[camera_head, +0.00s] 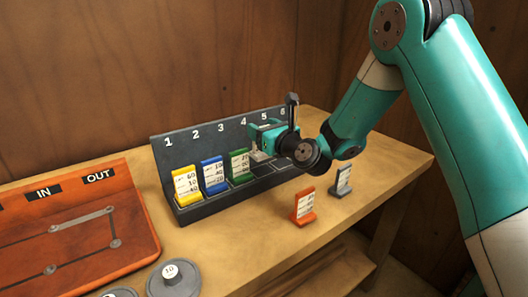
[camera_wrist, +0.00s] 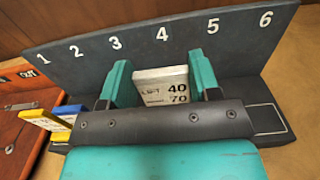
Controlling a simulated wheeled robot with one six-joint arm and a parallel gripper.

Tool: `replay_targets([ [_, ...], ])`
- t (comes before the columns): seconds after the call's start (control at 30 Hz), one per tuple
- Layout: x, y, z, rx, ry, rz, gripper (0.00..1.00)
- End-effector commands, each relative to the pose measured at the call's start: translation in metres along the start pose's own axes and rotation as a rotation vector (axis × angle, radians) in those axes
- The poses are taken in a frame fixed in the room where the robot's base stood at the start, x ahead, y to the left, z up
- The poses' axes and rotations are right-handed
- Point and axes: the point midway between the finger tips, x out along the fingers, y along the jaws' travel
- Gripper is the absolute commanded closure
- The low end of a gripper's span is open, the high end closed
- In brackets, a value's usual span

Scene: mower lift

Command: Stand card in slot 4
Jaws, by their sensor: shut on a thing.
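My gripper (camera_head: 264,138) is shut on a white card (camera_wrist: 160,86), with one teal finger on each side of it. In the wrist view the card stands roughly upright below the number 4 of the dark rack (camera_wrist: 90,62). The card's printed lines include 40 and 70. In the head view only a small pale part of it (camera_head: 259,156) shows under the gripper, right of the green card (camera_head: 239,166). The card's lower edge is hidden by my gripper, so I cannot tell whether it is seated in slot 4.
A yellow card (camera_head: 186,185) and a blue card (camera_head: 213,175) stand in slots 1 and 2, green in 3. Slots 5 and 6 look empty. An orange card (camera_head: 303,207) and a grey card (camera_head: 342,181) stand on the table in front. An orange panel (camera_head: 80,230) lies left.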

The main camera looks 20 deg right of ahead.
Motion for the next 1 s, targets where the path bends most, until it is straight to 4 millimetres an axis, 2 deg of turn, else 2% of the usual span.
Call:
replay_targets([
  [0.3, 0.000, -0.001, -0.044, 0.001, 0.000, -0.001, 0.84],
  [0.77, 0.000, -0.001, -0.050, 0.000, -0.001, -0.001, 0.84],
  [0.8, 0.000, -0.001, -0.049, 0.000, -0.001, -0.001, 0.34],
  [1.0, 0.000, 0.000, -0.049, 0.000, -0.001, 0.000, 0.33],
])
